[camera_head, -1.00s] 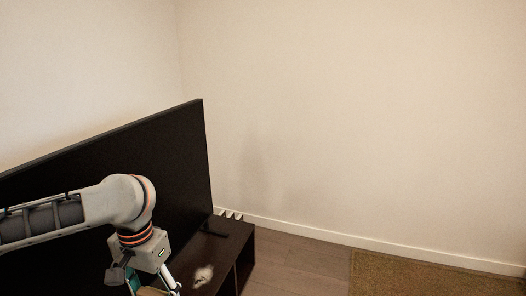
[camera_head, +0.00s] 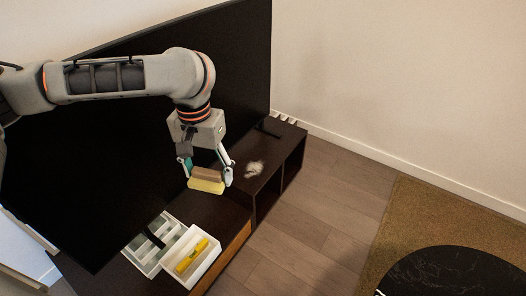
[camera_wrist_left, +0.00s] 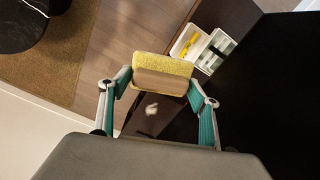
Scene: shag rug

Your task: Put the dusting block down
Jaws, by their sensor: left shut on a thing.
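The dusting block (camera_head: 207,185) is a yellow pad with a brown back. My left gripper (camera_head: 208,176) is shut on it, with one finger at each end. The block is above the dark TV cabinet; the head view does not settle whether it touches the top. In the left wrist view the block (camera_wrist_left: 163,72) sits between the teal-padded fingers of the left gripper (camera_wrist_left: 160,88), yellow side away from the camera. My right gripper is in neither view.
A pale dust patch (camera_head: 254,168) lies on the dark cabinet (camera_head: 262,196). A white divided tray (camera_head: 206,268) with a yellow item (camera_head: 192,256) is on its near part. A large black TV (camera_head: 120,190) stands behind. A dark round table (camera_head: 455,275) is on the rug (camera_head: 405,215).

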